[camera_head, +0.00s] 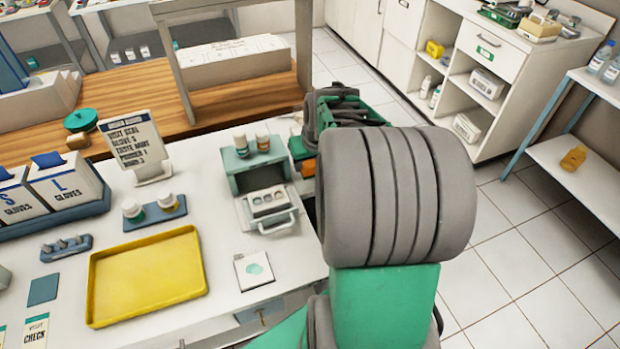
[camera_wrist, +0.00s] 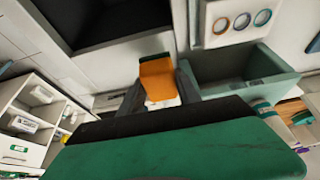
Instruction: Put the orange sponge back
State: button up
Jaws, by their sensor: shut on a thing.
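The orange sponge (camera_wrist: 157,82) is held between the two dark fingers of my gripper (camera_wrist: 160,88) in the wrist view. In the head view a small orange patch of the sponge (camera_head: 309,168) shows beside the teal case (camera_head: 243,174), at the table's right edge. My arm hides most of the gripper there. I cannot tell whether the sponge touches anything below it.
A dark recess (camera_wrist: 100,22) lies at the top of the wrist view. On the table, a yellow tray (camera_head: 146,275), a white card (camera_head: 254,270), bottles on a blue stand (camera_head: 160,213) and glove boxes (camera_head: 62,184) stand left. Tiled floor is free at right.

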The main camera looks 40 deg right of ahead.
aim_at(313, 162)
jog(key=shift+w+d+f+b, duration=0.35)
jog(key=shift+d+f, duration=0.2)
jog(key=shift+f, duration=0.3)
jog(key=shift+w+d+f+b, duration=0.15)
jog(key=shift+f+b, duration=0.5)
jog(key=shift+f, duration=0.35)
jog(key=shift+w+d+f+b, duration=0.1)
jog(key=shift+f+b, duration=0.55)
jog(key=shift+f, duration=0.35)
jog(key=o, duration=1.3)
jog(key=shift+r, duration=0.1)
